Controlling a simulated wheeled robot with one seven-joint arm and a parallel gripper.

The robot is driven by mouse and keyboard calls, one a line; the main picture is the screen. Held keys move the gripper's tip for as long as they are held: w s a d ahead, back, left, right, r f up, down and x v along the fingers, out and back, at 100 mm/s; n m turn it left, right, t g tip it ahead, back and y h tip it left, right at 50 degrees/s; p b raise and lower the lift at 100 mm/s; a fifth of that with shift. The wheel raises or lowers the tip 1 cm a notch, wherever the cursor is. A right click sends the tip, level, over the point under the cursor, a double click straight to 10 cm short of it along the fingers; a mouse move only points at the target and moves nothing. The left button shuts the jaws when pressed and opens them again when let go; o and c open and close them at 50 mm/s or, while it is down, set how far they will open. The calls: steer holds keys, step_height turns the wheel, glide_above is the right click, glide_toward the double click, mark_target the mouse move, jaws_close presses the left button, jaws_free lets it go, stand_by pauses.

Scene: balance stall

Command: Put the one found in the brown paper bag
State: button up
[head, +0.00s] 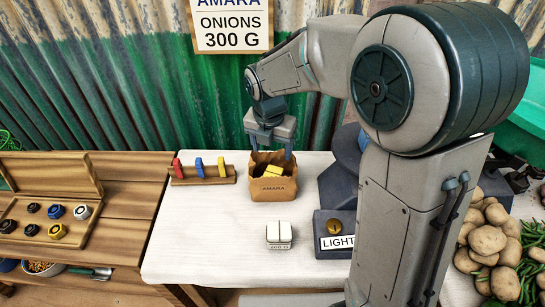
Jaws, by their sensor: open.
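The brown paper bag (273,188), marked AMARA, stands upright and open-topped on the white table. Yellow pieces (268,176) show at its mouth; whether they are one thing or two I cannot tell. My gripper (271,152) is open, just above the bag, with its fingers spread to either side of the mouth. Nothing shows held between them. A small white block-like item (279,234) with a label stands in front of the bag. Which item is the one found cannot be told from this view.
A wooden rack (203,180) with red, blue and yellow pieces stands left of the bag. An open wooden case (40,218) of weights lies left. Potatoes (487,240) lie far right. A wall sign reads ONIONS 300 G (231,30).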

steer(key=s+d+r+m, duration=0.1)
steer(key=s+d+m, duration=0.3)
steer(key=m, duration=0.6)
steer(key=s+d+r+m, duration=0.2)
steer(key=s+d+m, duration=0.3)
steer(key=s+m, duration=0.3)
steer(key=s+d+r+m+t, duration=0.1)
steer(key=s+d+m, duration=0.4)
steer(key=m, duration=0.8)
steer(key=shift+s+r+m+y, duration=0.3)
steer(key=shift+s+r+y, duration=0.1)
